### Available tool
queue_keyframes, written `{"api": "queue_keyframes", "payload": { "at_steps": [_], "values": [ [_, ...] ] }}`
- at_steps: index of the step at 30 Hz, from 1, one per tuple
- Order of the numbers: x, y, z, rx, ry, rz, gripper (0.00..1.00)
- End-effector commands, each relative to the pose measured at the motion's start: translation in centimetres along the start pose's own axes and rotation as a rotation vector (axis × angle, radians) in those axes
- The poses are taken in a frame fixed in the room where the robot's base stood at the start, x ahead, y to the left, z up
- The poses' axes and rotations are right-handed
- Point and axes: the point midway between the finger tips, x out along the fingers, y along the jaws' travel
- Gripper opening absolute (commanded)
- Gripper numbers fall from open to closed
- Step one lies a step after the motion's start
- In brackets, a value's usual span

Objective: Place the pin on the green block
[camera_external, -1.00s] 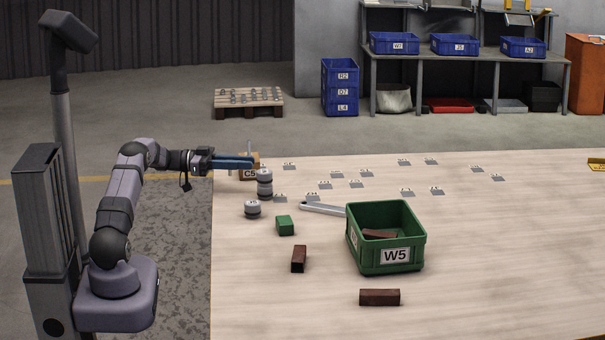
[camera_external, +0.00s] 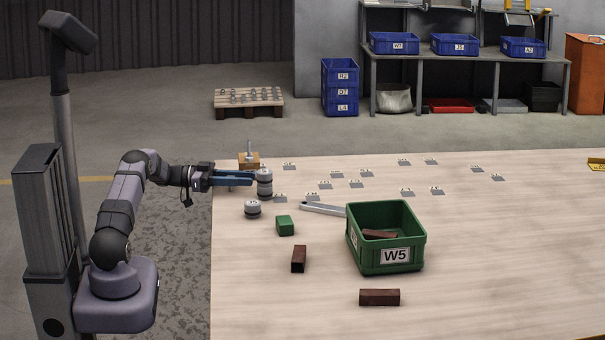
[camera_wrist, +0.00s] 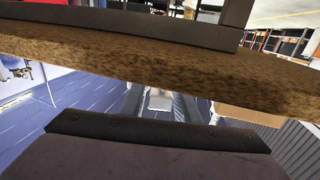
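The pin (camera_external: 249,147) stands upright in a small wooden block (camera_external: 249,160) near the table's far left edge, in the external view. The green block (camera_external: 285,226) lies on the left part of the table, with nothing on it. My gripper (camera_external: 252,178) has long blue fingers, seen a little apart with nothing visible between them. It is level, in front of the wooden block and covering its lower part. Its tips are just left of a stacked grey cylinder (camera_external: 265,184); contact cannot be told. In the wrist view I cannot make out the pin or the green block.
A short grey cylinder (camera_external: 252,209) and a grey wrench (camera_external: 323,209) lie near the green block. A green bin (camera_external: 387,259) labelled W5 holds a brown bar. Two brown bars (camera_external: 299,259) (camera_external: 380,297) lie nearby. Grey brackets are scattered behind.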

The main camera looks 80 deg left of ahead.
Motion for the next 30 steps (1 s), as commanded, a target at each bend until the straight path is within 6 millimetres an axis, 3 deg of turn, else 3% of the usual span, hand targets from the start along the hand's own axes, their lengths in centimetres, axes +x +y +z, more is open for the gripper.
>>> {"api": "queue_keyframes", "payload": {
  "at_steps": [16,30],
  "values": [
    [0.0,0.0,0.4,0.001,0.0,0.0,0.39],
    [-6.5,0.4,0.6,-0.001,0.0,-0.001,0.39]
  ]
}}
